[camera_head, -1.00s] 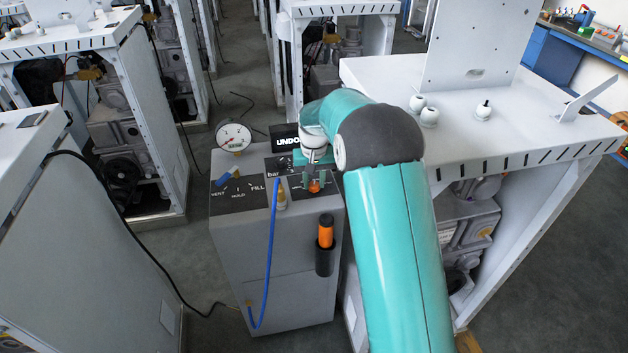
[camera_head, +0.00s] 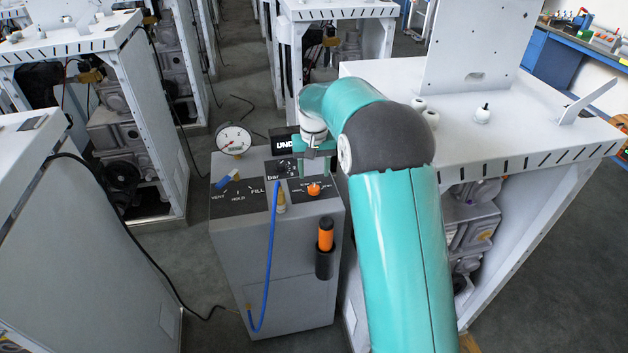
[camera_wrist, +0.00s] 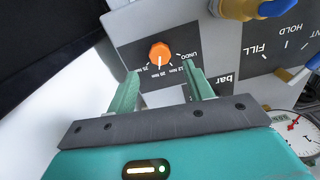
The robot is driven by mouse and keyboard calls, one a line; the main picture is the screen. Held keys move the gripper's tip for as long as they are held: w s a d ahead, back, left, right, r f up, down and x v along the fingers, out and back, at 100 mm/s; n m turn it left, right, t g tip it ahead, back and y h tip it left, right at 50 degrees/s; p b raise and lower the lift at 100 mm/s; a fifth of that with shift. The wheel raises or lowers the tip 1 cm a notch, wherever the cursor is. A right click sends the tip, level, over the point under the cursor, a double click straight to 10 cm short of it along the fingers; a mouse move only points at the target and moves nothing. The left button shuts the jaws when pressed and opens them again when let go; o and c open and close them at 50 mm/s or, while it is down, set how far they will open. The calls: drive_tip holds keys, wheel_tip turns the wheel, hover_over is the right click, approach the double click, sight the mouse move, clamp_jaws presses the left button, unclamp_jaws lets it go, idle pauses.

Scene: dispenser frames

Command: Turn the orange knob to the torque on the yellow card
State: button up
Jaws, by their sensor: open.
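The orange knob (camera_head: 314,189) sits on a black dial plate on top of the grey dispenser box. In the wrist view the knob (camera_wrist: 160,53) is in full sight, and its white pointer mark faces down the picture, towards the middle of the Nm labels. UNDO is printed at the right end of the dial. My gripper (camera_head: 314,170) is open and empty above and behind the knob. In the wrist view my gripper's fingers (camera_wrist: 162,73) stand apart on either side, short of the knob and not touching it. I cannot make out a yellow card in either view.
A round gauge (camera_head: 234,139), a blue lever (camera_head: 228,179) and a blue hose (camera_head: 271,250) are on the same box (camera_head: 275,275). An orange-handled tool (camera_head: 326,236) sits in a black holder on its front. A white bench (camera_head: 380,75) stands close on the right.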

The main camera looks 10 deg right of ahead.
sight(314, 188)
wheel_tip(314, 188, up, 8)
drive_tip(key=shift+r, duration=0.1)
idle(0.4)
drive_tip(key=s+r+t, duration=0.1)
drive_tip(key=s+r, duration=0.4)
drive_tip(key=s, duration=0.4)
drive_tip(key=s+r+t, duration=0.2)
drive_tip(key=s+r, duration=0.4)
drive_tip(key=s, duration=0.2)
drive_tip(key=s+f+n+t, duration=0.1)
drive_tip(key=s+f, duration=0.3)
drive_tip(key=s, duration=1.5)
drive_tip(key=shift+s+t, duration=0.25)
drive_tip(key=shift+t, duration=0.55)
